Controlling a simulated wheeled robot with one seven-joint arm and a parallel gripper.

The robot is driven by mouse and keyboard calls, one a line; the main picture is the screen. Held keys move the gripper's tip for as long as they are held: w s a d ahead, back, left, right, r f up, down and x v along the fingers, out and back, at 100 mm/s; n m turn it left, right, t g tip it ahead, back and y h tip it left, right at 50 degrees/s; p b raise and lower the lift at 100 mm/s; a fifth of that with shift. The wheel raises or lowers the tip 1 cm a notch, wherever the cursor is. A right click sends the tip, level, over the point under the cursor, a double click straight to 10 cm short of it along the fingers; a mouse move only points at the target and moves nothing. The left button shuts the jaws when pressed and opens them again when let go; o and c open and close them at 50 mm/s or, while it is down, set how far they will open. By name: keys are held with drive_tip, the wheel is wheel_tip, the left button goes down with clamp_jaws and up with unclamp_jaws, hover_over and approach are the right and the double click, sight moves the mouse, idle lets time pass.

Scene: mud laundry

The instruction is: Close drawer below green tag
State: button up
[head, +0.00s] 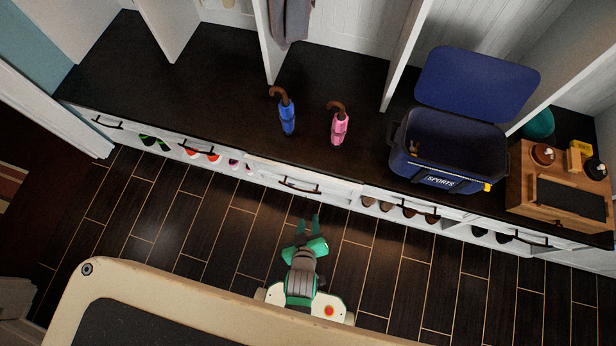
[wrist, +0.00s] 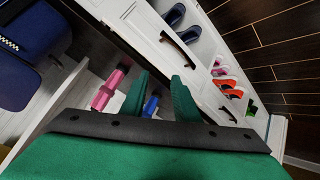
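A row of white drawers with dark handles runs along the front of the dark-topped bench. The middle drawer (head: 285,180) seems to stand out farther than its neighbours, but how far it is open is hard to tell. I can make out no green tag in either view. My gripper (head: 309,222) is over the floor in front of the middle drawer, apart from its handle (head: 299,187). In the wrist view my gripper (wrist: 163,92) has its two green fingers spread with nothing between them. A drawer handle (wrist: 180,50) shows beyond the fingers.
A blue umbrella (head: 287,117), a pink umbrella (head: 339,127), an open blue cooler (head: 450,182) and a wooden box (head: 560,200) stand on the bench. Shoes (head: 408,212) show along the bench's lower front. The dark plank floor (head: 200,220) before it is clear.

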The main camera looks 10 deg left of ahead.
drive_tip(key=w+a+f+n+g, duration=0.35)
drive_tip(key=w+f+n, duration=0.25)
drive_tip(key=w+f, duration=0.3)
drive_tip(key=n+g+h, duration=0.1)
drive_tip(key=n+g, duration=0.3)
approach(299, 189)
drive_tip(key=f, duration=0.3)
drive_tip(key=w+f, duration=0.1)
drive_tip(key=f, duration=0.3)
drive_tip(key=shift+w+a+f, duration=0.1)
drive_tip(key=shift+w+a, duration=0.05)
drive_tip(key=shift+w, duration=0.05)
clamp_jaws()
